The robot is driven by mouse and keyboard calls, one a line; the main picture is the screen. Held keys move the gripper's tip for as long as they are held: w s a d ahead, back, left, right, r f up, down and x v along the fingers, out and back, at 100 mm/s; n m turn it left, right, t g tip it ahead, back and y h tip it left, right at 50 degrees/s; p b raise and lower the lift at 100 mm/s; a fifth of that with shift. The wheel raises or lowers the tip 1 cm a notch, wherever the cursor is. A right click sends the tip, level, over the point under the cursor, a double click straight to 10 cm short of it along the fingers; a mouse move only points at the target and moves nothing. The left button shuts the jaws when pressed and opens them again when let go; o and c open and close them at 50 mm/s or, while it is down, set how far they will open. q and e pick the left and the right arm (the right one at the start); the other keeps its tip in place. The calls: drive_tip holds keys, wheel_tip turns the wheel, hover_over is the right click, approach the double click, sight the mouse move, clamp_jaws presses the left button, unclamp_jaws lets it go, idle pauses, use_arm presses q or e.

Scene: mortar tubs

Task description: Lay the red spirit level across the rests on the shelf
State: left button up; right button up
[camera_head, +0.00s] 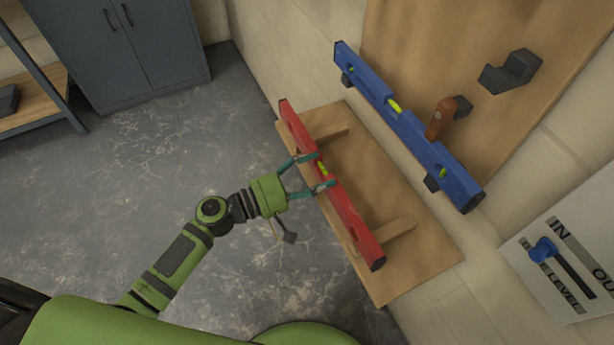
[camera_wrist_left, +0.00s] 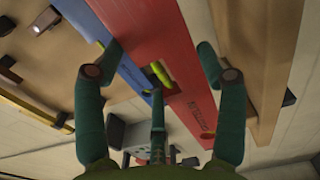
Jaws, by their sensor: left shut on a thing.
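The red spirit level (camera_head: 346,210) lies lengthwise along the front edge of the wooden shelf (camera_head: 376,172), in the head view. My left gripper (camera_head: 326,170) is shut on it near its middle, by the yellow-green vial. Two wooden rests on the shelf, the far one (camera_head: 332,135) and the near one (camera_head: 398,229), run crosswise toward the level, which covers their front ends. I cannot tell whether it touches them or hangs just above. In the left wrist view the red level (camera_wrist_left: 160,35) shows between the fingers. My right gripper is not in view.
A blue level (camera_head: 408,128) hangs on dark hooks on a wall board, beside a brown handle (camera_head: 439,119). Another hook (camera_head: 510,72) is empty. A panel (camera_head: 572,255) marked IN, OUT and LEVEL has a blue knob. Grey cabinets (camera_head: 128,45) stand at back left. The floor between is clear.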

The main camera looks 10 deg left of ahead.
use_arm(q)
drive_tip(key=shift+p+x, duration=0.4)
drive_tip(key=shift+x, duration=2.3)
drive_tip(key=shift+w+d, duration=0.1)
drive_tip(key=shift+d, duration=0.05)
drive_tip(key=shift+f+b, duration=0.4)
drive_tip(key=shift+b, duration=0.15)
drive_tip(key=shift+f, duration=0.25)
drive_tip(key=shift+f+b, duration=0.15)
drive_tip(key=shift+b, duration=0.35)
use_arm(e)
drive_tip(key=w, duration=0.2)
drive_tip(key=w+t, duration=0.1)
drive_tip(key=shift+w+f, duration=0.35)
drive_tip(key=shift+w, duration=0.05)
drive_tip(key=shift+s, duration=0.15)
